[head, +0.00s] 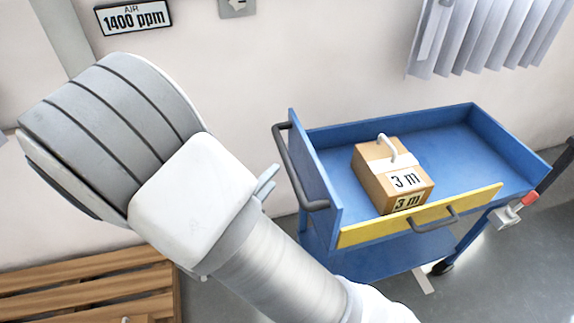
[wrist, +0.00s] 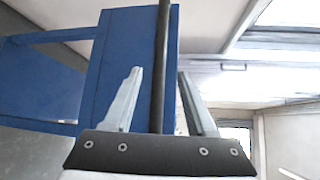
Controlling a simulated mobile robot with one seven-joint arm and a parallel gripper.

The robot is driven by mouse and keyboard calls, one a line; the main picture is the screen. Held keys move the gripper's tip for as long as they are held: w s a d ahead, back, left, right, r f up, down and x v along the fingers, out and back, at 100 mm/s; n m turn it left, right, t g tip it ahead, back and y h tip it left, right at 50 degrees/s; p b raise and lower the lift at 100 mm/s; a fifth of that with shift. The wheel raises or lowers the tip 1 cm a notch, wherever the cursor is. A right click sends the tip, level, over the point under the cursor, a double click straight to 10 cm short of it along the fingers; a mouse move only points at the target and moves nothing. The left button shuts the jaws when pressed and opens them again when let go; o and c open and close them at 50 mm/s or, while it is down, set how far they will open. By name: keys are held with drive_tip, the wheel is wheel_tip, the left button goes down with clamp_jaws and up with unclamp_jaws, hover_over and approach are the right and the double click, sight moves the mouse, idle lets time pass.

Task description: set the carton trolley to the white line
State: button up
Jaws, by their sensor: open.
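The blue carton trolley (head: 470,150) stands right of centre in the head view. A brown carton (head: 378,182) marked "3 m", with a white loop on top, sits on its upper tray. A dark push handle (head: 295,170) is fixed to the trolley's left end. My gripper (head: 271,180) is just left of this handle. In the wrist view the dark handle bar (wrist: 162,60) runs upright between the open fingers of my gripper (wrist: 162,100), with the blue end panel (wrist: 115,65) behind. A short pale strip (head: 424,281) shows on the floor under the trolley; I cannot tell if it is the white line.
A wooden pallet (head: 90,285) lies on the floor at the lower left. The wall is close behind the trolley, with a grey pleated hanging (head: 490,35) at the upper right. A yellow flap (head: 420,218) with a handle fronts the tray. Grey floor shows at the lower right.

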sight(287, 162)
drive_tip(key=b+x, duration=0.2)
drive_tip(key=x, duration=0.6)
drive_tip(key=shift+w+d, duration=0.15)
drive_tip(key=shift+w, duration=0.1)
clamp_jaws()
idle(1.0)
